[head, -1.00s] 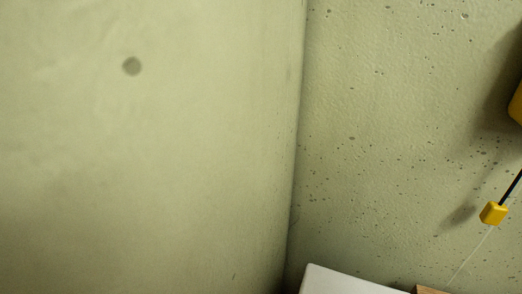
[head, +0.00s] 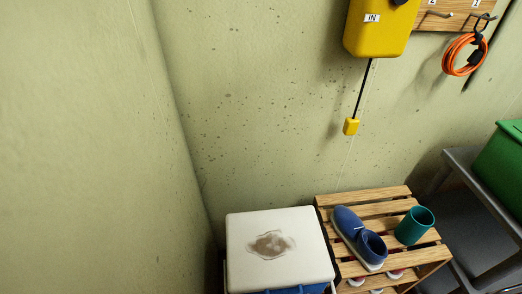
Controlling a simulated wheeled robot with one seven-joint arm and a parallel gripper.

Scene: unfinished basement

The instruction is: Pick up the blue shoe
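The blue shoe (head: 351,226) sits on a slatted wooden rack (head: 370,209) at the lower right of the head view. It has a pale sole, and its dark opening is toward the front of the rack. A teal cup (head: 415,224) stands just right of it, with a small gap between them. My gripper is not in the head view.
A white-topped box (head: 310,262) with a brown stain stands left of the rack. A green bin (head: 502,165) rests on a grey shelf (head: 462,158) at right. A yellow wall box (head: 376,30) and an orange cable coil (head: 463,55) hang above.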

